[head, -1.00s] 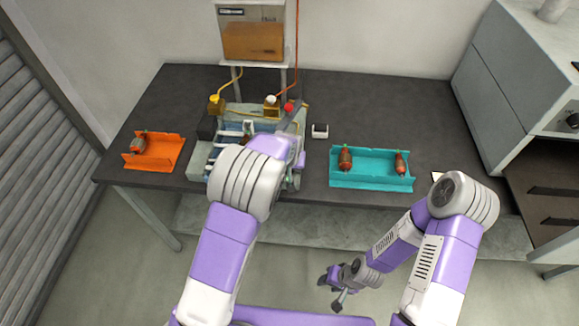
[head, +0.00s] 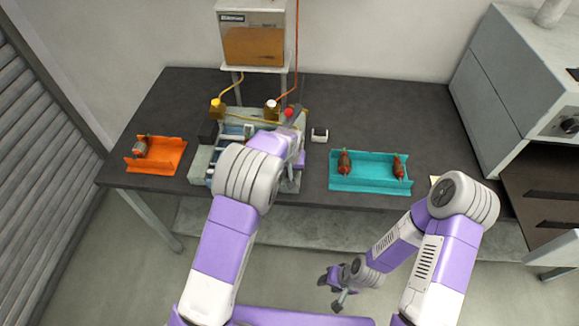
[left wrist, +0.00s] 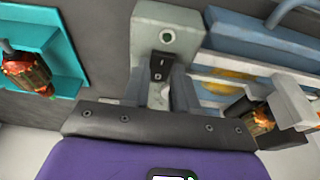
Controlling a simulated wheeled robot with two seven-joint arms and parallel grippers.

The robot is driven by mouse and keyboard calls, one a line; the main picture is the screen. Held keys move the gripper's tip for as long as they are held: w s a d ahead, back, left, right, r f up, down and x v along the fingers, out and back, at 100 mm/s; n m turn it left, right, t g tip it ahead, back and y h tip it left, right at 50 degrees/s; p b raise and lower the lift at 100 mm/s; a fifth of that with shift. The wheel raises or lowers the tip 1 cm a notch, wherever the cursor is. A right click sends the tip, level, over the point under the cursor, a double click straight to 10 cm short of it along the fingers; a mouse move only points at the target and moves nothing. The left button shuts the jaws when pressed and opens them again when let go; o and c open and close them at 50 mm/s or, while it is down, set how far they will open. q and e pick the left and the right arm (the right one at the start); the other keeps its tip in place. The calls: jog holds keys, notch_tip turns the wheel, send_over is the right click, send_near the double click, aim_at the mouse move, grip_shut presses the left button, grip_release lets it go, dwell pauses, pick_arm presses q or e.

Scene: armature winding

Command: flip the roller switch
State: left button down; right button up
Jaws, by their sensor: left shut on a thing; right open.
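The roller switch (left wrist: 160,66) is a small black rocker on a pale grey mount, seen in the left wrist view; a round green-centred fitting sits above it. My left gripper (left wrist: 159,84) has one finger on each side of the switch and is shut on it, as far as I can tell. In the head view my own left arm and wrist cover the switch and most of that gripper at the winding machine (head: 200,163). My right gripper (head: 338,284) is open and empty, low in front of the table.
An orange tray (head: 165,163) with one armature is at the left of the table. A teal tray (head: 370,186) with two red-brown armatures is to the right. The back right of the table (head: 400,110) is clear.

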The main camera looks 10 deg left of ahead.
pick_arm(q)
jog(key=shift+w+r+g+p, duration=0.1)
jog(key=shift+w+g+p, duration=0.15)
jog(key=shift+g+p, duration=0.5)
jog(key=c, duration=0.9)
grip_release()
jog(key=r, duration=0.5)
jog(key=s+r, duration=0.1)
jog(key=r, duration=0.1)
jog(key=shift+r, duration=0.25)
